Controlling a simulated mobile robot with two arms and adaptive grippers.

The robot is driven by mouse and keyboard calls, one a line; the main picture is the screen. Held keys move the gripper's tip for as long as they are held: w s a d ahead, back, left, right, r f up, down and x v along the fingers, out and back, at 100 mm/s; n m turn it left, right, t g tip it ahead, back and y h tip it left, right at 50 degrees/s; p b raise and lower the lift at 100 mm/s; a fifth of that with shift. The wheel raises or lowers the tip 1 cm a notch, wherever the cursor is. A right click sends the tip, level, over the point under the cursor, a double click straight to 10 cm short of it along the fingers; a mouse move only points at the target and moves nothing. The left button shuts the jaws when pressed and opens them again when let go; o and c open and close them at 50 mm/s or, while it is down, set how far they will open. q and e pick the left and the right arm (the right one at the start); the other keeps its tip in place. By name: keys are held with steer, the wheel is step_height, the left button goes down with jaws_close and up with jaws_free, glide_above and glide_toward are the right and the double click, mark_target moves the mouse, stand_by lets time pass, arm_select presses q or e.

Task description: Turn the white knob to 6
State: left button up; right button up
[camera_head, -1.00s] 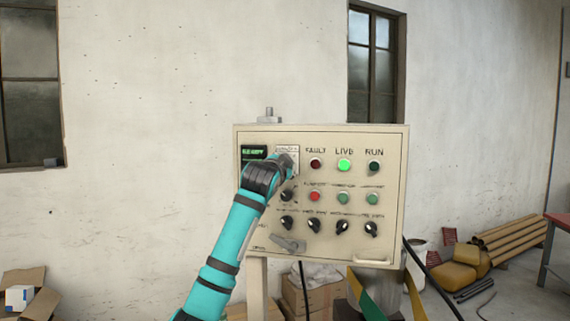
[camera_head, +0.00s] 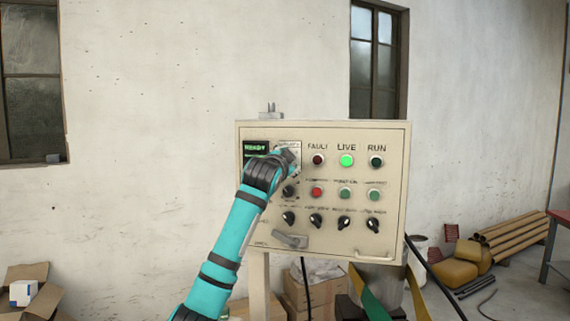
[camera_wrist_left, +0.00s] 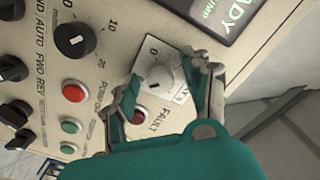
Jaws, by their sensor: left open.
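The white knob (camera_wrist_left: 160,77) sits on a pale scale plate on the panel, with a 0 printed beside it. In the left wrist view it lies between the two fingers of my left gripper (camera_wrist_left: 165,82), which is open with one finger on each side. I cannot tell whether the fingers touch the knob, and its exact setting is unclear. In the head view my left gripper (camera_head: 287,160) is at the upper left of the cream control panel (camera_head: 392,160) and hides the knob. My right gripper is not in view.
A black knob (camera_wrist_left: 74,40) with a 10 and 20 scale is beside the white knob. The red fault lamp (camera_wrist_left: 139,116) and a red button (camera_wrist_left: 74,93) are close by. A green-text display (camera_head: 255,147) is left of the gripper. A lever handle (camera_head: 290,240) juts out low on the panel.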

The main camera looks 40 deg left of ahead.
arm_select(q)
steer(key=v, duration=1.2)
stand_by(0.3)
